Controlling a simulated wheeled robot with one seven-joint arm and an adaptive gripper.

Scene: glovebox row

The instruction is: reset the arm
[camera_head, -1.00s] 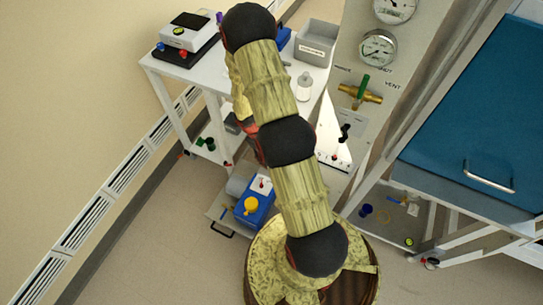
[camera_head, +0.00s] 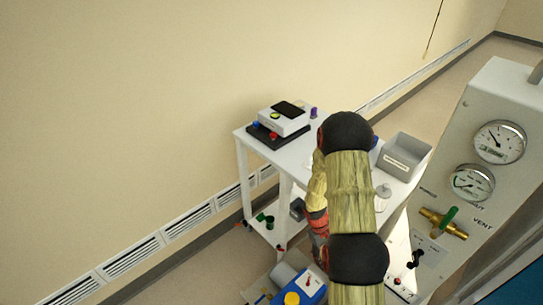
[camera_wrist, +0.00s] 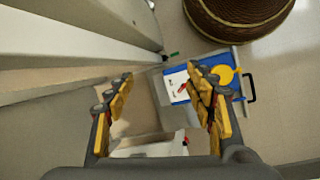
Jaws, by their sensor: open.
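My arm, in yellowish patterned sleeves with black joints, rises from the bottom of the head view and bends down beside the white cart (camera_head: 258,139). My gripper (camera_wrist: 166,98) shows in the wrist view with its two yellow fingers spread wide apart. Nothing is held between them. The gripper's fingertips cannot be made out in the head view. A blue box with a yellow round part (camera_wrist: 224,76) lies beyond the right finger in the wrist view, apart from it as far as I can tell. It also shows at the bottom of the head view (camera_head: 313,288).
On the cart stand a white device on a black base (camera_head: 283,121) and a grey bin (camera_head: 404,157). A panel with two gauges (camera_head: 500,142) and a green-handled brass valve (camera_head: 444,222) stands at right. The wall at left has low vents (camera_head: 188,221); floor beside it is clear.

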